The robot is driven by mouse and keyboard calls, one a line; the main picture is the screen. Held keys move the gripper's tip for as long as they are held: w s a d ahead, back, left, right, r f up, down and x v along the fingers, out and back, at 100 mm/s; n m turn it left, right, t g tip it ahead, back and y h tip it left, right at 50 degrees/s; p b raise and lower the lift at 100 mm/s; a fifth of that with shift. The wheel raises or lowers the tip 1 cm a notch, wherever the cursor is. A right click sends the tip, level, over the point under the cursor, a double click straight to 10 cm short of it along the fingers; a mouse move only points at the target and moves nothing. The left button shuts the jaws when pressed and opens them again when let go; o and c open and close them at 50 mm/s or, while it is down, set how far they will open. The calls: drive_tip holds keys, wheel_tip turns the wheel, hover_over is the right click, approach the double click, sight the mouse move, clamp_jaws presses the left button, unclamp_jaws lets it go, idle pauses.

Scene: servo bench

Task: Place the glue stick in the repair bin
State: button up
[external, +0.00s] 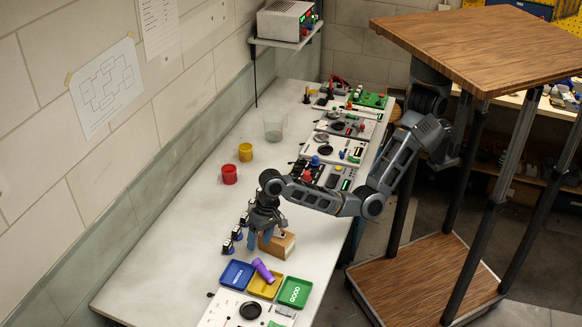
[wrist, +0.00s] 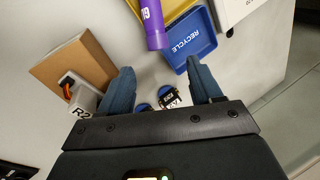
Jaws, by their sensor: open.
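The purple glue stick (external: 264,271) lies tilted across the yellow bin (external: 257,288), with one end at or over the rim nearest my gripper. The wrist view shows the glue stick (wrist: 152,22) beside the blue bin (wrist: 190,45) marked RECYCLE. The yellow bin's label is hidden, so I cannot read whether it is the repair bin. The green bin (external: 295,292) reads GOOD. My gripper (external: 260,243) is open and empty, pointing down beside the cardboard box, behind the bins. Its two fingers (wrist: 160,76) are apart, short of the glue stick.
A cardboard box (external: 283,243) with a servo labelled R2 (wrist: 85,97) stands close beside my gripper. Several small servos (external: 235,236) stand on its other side. Red (external: 229,174) and yellow (external: 245,152) cups stand farther back. Test boards line the bench's right edge.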

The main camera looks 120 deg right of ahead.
sight(264, 271)
drive_tip(key=shift+p+x, duration=0.5)
drive_tip(key=shift+x, duration=3.25)
drive_tip(key=shift+s+a, duration=0.2)
clamp_jaws()
